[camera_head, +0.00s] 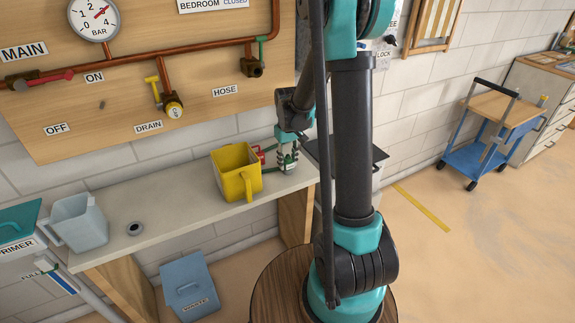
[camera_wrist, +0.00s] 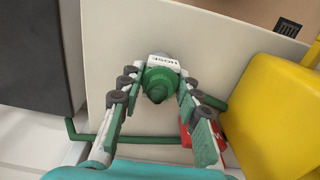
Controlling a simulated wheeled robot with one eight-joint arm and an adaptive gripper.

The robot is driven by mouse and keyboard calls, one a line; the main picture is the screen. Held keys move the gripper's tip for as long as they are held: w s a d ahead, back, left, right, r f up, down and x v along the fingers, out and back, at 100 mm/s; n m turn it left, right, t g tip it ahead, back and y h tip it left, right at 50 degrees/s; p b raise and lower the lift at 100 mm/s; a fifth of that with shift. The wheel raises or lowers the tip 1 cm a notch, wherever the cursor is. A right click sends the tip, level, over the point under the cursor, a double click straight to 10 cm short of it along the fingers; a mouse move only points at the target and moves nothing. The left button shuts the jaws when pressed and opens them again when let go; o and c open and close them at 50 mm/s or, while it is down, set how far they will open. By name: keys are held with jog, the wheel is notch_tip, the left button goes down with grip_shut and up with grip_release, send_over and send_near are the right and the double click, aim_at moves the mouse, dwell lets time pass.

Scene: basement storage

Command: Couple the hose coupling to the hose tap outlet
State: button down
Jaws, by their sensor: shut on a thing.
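The hose coupling (camera_wrist: 160,82) is a green stepped round piece with a white band marked HOSE. In the wrist view it sits between the fingertips. My gripper (camera_wrist: 158,90) is shut on it. In the head view my gripper (camera_head: 287,161) is low over the right end of the shelf, beside the yellow jug, and mostly hides the coupling. Whether the coupling touches the shelf I cannot tell.
The yellow jug (camera_head: 236,172) stands close left of my gripper, with a small red object (camera_head: 262,154) by it. A grey jug (camera_head: 78,222) and a dark ring (camera_head: 134,229) are farther left on the shelf (camera_head: 180,215). A drain valve (camera_head: 172,106) is left of the hose tap.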

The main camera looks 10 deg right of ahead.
aim_at(288, 158)
jog(key=shift+r, duration=0.75)
dwell(0.5)
jog(key=shift+r, duration=1.25)
